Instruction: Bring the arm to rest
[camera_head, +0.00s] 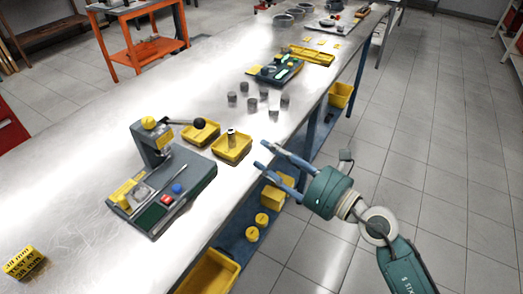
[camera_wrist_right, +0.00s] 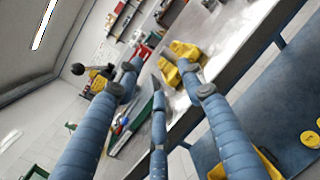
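My right gripper (camera_head: 262,156) comes in from the lower right in the head view, its blue fingers spread beside the front edge of the long metal workbench (camera_head: 75,180). In the right wrist view the same gripper (camera_wrist_right: 165,75) shows its blue fingers apart, with nothing between them. It touches no object that I can see. My left gripper is in neither view.
A press-like test device (camera_head: 165,190) stands on the bench. Two yellow trays, one (camera_head: 231,148) holding a metal cylinder, several grey cylinders (camera_head: 264,92) and a yellow block (camera_head: 24,262) are there too. Yellow bins (camera_head: 210,273) sit below. The tiled floor (camera_head: 430,150) at right is clear.

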